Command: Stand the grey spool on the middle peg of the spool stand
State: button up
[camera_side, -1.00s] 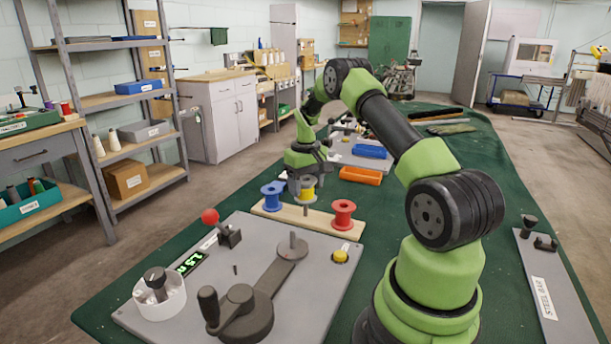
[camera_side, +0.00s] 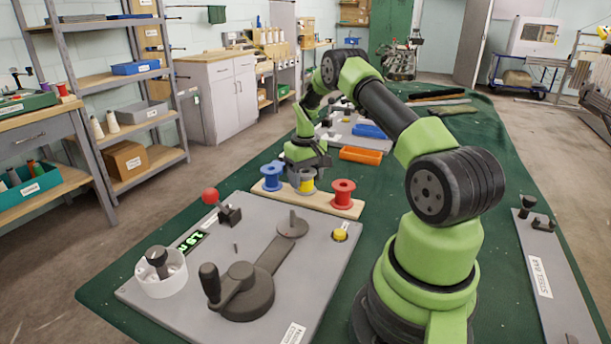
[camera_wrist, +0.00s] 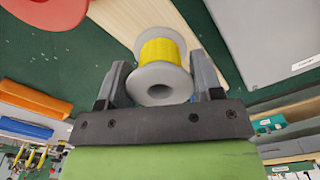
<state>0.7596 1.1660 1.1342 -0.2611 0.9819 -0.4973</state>
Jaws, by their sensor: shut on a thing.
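The grey spool, wound with yellow thread (camera_side: 307,185), stands upright between my gripper's fingers. My gripper (camera_side: 303,170) is shut on it from behind and above. In the wrist view the grey spool (camera_wrist: 160,75) sits between both fingers, with its grey flanges showing and the wooden board close behind it. The spool stand (camera_side: 338,207) is a pale wooden board. The grey spool is at the middle of the stand, low and about level with its neighbours. The middle peg is hidden by the spool, so I cannot tell whether the spool rests fully on the board.
A blue spool (camera_side: 272,177) stands at the stand's left end and a red spool (camera_side: 343,194) at its right end, both close to my gripper. In front is a grey plate (camera_side: 325,250) with a crank (camera_side: 240,288). An orange tray (camera_side: 361,155) lies behind.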

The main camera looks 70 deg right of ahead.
jog(key=shift+f, duration=0.7)
jog(key=o, duration=0.9)
